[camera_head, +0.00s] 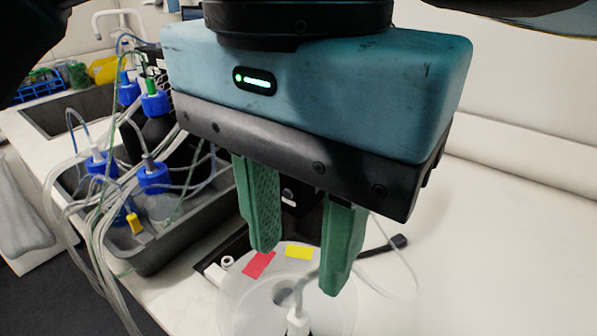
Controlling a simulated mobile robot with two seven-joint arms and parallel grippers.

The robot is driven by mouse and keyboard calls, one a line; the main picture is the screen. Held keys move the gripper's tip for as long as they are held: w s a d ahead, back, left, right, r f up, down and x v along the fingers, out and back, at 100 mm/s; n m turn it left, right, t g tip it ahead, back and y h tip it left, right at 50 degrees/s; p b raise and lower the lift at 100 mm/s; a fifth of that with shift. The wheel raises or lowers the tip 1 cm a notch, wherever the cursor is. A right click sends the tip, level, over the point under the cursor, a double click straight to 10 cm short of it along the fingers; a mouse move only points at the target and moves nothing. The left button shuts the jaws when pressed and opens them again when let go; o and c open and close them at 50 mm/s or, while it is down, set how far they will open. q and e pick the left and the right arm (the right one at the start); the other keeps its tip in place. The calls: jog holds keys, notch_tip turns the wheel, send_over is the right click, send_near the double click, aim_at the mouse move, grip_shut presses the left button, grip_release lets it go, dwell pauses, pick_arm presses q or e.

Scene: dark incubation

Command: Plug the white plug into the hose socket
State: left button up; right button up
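My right gripper (300,268) fills the upper middle, with a teal body and two green fingers pointing down. The fingers are spread with a clear gap and nothing visible between them. They are in front of a round, whitish, translucent vessel (240,308) with red and yellow labels. A small white fitting (298,322) with a thin pale tube rising from it shows at the vessel's middle, below the fingertips. I cannot tell whether this fitting is the plug or the hose socket. My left gripper is out of the picture.
A grey tray (160,256) at the left holds blue-capped bottles (154,180) with many loose hoses (92,240). A sink (70,110) and a blue rack (38,88) lie behind. A black-ended rod (385,245) lies right of the vessel. The white bench (500,250) is clear at right.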

aim_at(298, 300)
jog(key=shift+f+b, duration=0.45)
jog(key=shift+f, duration=0.3)
notch_tip(298, 300, down, 6)
jog(key=b, duration=0.4)
jog(key=shift+f+b, duration=0.35)
jog(key=shift+f, duration=0.35)
dwell(0.4)
grip_shut()
